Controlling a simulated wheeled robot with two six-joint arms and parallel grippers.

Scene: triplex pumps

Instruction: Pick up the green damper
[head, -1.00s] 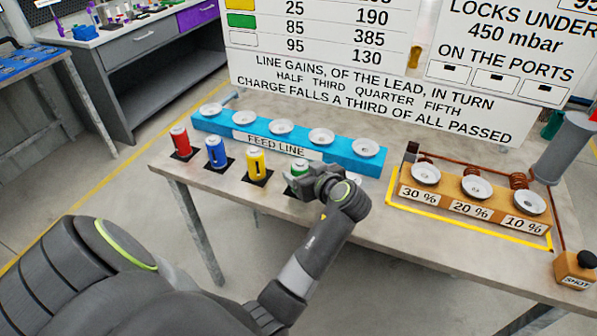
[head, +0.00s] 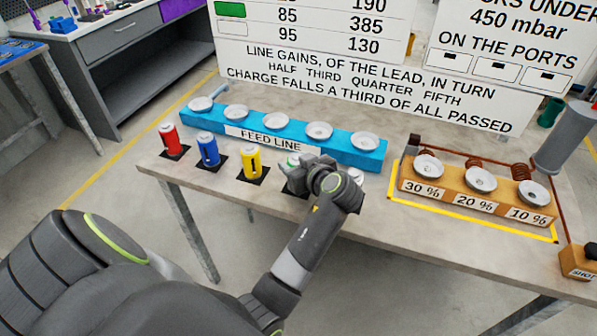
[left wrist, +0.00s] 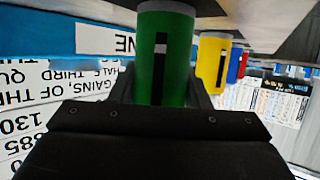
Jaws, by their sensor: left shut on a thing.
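The green damper (left wrist: 163,62) is a green can with a black mark, standing between the two fingers of my left gripper in the left wrist view. In the head view only a little of the green damper (head: 293,160) shows behind my left gripper (head: 308,172), which is shut on it at the table's near side. Whether its base is clear of the table I cannot tell. My right gripper is not in view.
Red (head: 171,139), blue (head: 208,149) and yellow (head: 251,162) dampers stand on black pads to the left. A white one is mostly hidden right of the gripper. The blue feed line block (head: 357,153) lies behind; a wooden port block (head: 452,197) stands right.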

